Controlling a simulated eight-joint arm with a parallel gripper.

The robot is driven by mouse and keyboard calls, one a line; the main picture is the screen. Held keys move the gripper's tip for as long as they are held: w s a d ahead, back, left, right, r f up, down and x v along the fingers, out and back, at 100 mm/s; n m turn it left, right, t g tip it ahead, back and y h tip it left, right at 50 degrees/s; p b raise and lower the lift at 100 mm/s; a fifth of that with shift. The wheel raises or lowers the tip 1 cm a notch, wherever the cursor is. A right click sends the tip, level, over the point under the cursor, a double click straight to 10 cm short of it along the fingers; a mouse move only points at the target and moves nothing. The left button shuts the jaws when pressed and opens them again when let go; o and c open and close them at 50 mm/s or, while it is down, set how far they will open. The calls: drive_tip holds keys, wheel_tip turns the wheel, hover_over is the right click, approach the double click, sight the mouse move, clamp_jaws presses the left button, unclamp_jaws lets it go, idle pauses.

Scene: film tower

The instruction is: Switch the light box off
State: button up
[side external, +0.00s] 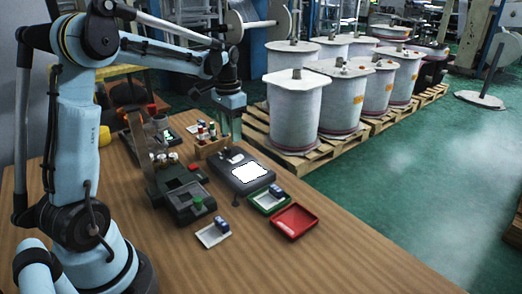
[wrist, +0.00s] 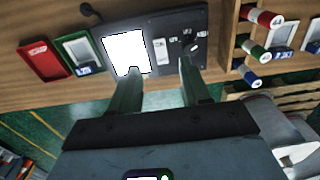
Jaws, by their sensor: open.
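The light box is a dark grey flat box (side external: 220,164) on the wooden table, with a bright white lit panel (side external: 250,169). In the wrist view the box (wrist: 168,22) shows its white panel (wrist: 128,50) on the left and a control area with a dark knob-like part (wrist: 188,42) and small pale labels on the right. My gripper (side external: 232,128) is above the far side of the box. In the wrist view my gripper (wrist: 160,68) is open and empty. One finger overlaps the panel's lower edge; the other is just below the controls. Contact cannot be told.
A red tray (side external: 294,222) and a green-rimmed tray (side external: 260,207) lie near the box. The front table is clear.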

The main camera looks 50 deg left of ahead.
sight(233, 160)
wheel_tip(233, 160, down, 8)
drive_tip(key=shift+f, duration=0.15)
idle(0.4)
